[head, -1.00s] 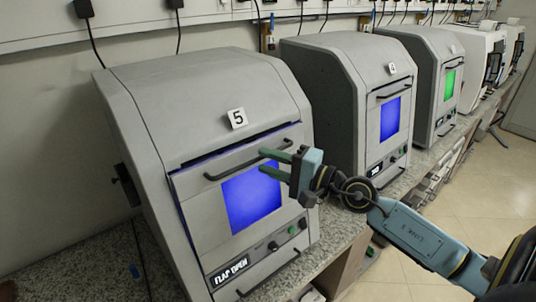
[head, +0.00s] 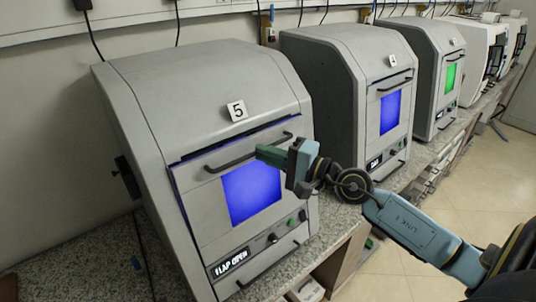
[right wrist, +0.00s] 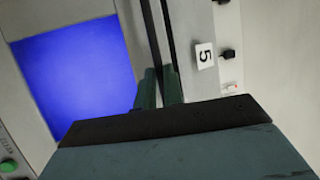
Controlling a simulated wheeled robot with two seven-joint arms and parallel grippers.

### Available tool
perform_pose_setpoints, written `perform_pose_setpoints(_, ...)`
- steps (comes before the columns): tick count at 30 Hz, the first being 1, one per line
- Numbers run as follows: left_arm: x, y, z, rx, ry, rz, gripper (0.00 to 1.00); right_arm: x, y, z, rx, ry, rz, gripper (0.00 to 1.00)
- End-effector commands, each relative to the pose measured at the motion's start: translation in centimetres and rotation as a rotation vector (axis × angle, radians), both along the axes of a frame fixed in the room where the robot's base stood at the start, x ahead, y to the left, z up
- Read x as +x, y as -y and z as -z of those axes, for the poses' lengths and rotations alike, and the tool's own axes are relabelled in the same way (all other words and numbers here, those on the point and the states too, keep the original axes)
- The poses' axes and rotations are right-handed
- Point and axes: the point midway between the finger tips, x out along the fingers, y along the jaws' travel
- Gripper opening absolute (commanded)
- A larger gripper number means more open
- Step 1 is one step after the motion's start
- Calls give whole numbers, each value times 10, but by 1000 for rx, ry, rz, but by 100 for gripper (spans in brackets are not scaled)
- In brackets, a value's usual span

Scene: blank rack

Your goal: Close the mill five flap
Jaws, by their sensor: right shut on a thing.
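Mill five (head: 215,80) is the nearest grey machine, with a "5" label on its hood. Its front flap (head: 210,213) has a blue-lit window and a dark bar handle (head: 225,164) along the top. A dark gap shows between the flap's top edge and the hood. The display (head: 231,263) reads "FLAP OPEN". My right gripper (head: 262,152) is shut on the right part of the handle. In the right wrist view the fingers (right wrist: 159,88) close around the dark handle bar (right wrist: 151,30). My left gripper is not in view.
Mill four (head: 340,90) stands to the right, also with a blue window. Another mill (head: 430,55) with a green window stands beyond it. All sit on a speckled counter (head: 345,222). Open floor (head: 480,190) lies to the right.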

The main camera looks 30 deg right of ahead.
Motion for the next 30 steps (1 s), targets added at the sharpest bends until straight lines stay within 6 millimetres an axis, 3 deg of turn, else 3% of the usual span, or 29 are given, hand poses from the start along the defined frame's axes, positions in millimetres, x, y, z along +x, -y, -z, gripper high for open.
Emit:
perform_pose_setpoints(8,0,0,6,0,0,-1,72,19,-1,-1,0,4,1,0)
perform_pose_setpoints(16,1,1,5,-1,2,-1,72,20,0,-3,0,6,4,0)
perform_pose_setpoints(17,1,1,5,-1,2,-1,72,20,0,-3,0,7,4,14)
perform_pose_setpoints(21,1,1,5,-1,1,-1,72,20,-1,-2,0,4,3,32)
perform_pose_setpoints(30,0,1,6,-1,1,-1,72,19,-1,0,0,1,1,32)
